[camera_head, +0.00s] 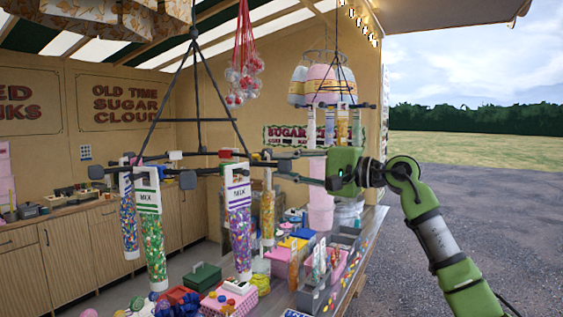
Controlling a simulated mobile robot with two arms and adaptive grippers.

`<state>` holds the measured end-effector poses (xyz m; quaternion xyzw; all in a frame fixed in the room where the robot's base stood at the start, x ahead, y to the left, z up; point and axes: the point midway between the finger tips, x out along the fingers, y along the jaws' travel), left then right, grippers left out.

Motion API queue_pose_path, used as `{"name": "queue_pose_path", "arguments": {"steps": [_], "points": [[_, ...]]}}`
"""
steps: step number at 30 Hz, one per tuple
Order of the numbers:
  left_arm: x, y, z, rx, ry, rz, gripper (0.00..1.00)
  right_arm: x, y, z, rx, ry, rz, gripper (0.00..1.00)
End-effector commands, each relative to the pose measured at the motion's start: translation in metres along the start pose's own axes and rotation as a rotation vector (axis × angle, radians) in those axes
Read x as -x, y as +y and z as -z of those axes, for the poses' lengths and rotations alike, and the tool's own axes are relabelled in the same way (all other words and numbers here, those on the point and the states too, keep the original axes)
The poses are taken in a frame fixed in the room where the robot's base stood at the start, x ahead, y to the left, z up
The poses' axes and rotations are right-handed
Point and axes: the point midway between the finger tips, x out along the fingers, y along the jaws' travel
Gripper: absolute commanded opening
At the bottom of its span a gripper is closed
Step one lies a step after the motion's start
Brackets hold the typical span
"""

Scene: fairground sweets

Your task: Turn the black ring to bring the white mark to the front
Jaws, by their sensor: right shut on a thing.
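The black ring (205,153) hangs from black rods that meet at a hook above. Tubes of coloured sweets hang from it, one labelled MILK (237,195) and a green-trimmed one (149,205) to the left. My left gripper is not in view.
Below the ring stands a counter with sweet boxes, a pink dotted box (229,301) and grey trays (312,296). A second hanging rack (337,104) with tubes is behind my right gripper. Red netted balls (244,75) hang above. Open ground lies at right.

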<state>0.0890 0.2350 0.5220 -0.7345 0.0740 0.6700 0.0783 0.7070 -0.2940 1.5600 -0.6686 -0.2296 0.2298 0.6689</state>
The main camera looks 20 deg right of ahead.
Motion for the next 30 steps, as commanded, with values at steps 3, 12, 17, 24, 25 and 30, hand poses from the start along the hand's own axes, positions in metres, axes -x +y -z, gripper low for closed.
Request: {"name": "queue_pose_path", "arguments": {"steps": [3, 12, 17, 24, 25, 30], "points": [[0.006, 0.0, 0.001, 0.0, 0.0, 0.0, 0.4, -0.001, -0.001, 0.009, -0.001, 0.001, -0.001, 0.13], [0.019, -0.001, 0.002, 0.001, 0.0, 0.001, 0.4, -0.007, -0.003, 0.024, -0.003, 0.001, 0.0, 0.13], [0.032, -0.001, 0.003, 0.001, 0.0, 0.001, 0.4, -0.013, -0.004, 0.039, -0.003, 0.001, 0.0, 0.13], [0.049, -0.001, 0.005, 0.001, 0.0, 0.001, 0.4, -0.022, -0.003, 0.06, -0.003, 0.0, 0.0, 0.13], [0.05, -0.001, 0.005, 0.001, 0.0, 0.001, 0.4, -0.023, -0.003, 0.061, -0.003, 0.0, 0.0, 0.13], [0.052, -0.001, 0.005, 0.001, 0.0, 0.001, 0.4, -0.025, 0.0, 0.066, 0.0, 0.0, 0.0, 0.13]]}}
